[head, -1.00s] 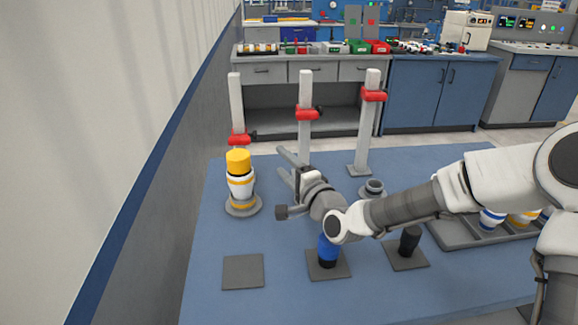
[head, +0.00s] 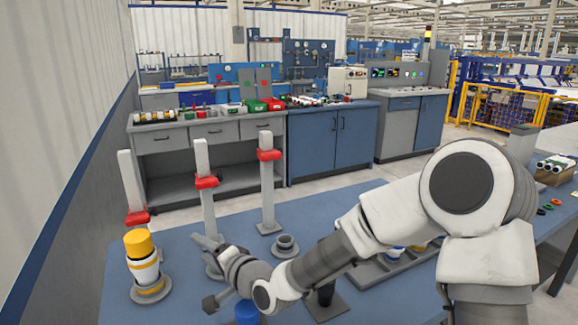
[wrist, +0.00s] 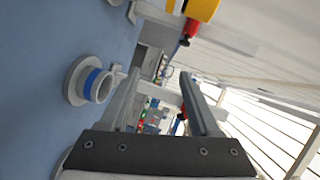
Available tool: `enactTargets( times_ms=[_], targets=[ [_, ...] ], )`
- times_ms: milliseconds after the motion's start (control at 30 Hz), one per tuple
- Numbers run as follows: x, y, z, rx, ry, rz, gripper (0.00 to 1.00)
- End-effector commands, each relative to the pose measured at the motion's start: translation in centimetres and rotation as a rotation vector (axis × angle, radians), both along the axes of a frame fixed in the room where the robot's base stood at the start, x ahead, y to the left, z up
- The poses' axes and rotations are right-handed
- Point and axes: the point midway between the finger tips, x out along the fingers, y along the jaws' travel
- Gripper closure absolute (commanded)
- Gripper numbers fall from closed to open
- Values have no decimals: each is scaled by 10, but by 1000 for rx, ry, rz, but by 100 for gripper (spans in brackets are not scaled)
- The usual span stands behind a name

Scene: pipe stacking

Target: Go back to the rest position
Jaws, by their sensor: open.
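My gripper (head: 208,246) is open over the blue table (head: 185,240); its two fingers (wrist: 160,85) show apart and empty in the wrist view. To its left in the head view, a white pipe stack with a yellow top (head: 140,256) stands upright in a round grey base. A blue pipe end (head: 247,312) shows below the arm at the picture's bottom edge. A dark pipe (head: 325,294) stands on a square plate, partly hidden by my arm. In the wrist view, a flanged round holder with a blue band (wrist: 92,84) lies left of the fingers.
Three grey posts with red clamps (head: 207,182) stand behind my gripper. A round grey holder (head: 285,245) sits right of it. A grey tray (head: 372,272) with blue and yellow parts is partly behind my arm. A wall (head: 75,200) runs along the left.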

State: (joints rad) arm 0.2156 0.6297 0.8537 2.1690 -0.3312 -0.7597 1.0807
Motion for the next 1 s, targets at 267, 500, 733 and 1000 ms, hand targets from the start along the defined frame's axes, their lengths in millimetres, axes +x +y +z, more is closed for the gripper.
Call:
enactTargets(
  times_ms=[267,500,733,1000],
  targets=[
    [4,-94,-13,-574,-99,-39,37],
    [-13,-195,11,-961,-86,-91,37],
    [-62,-284,48,-1203,-2,-118,37],
    [-155,-340,74,-1312,116,-62,37]
  ],
)
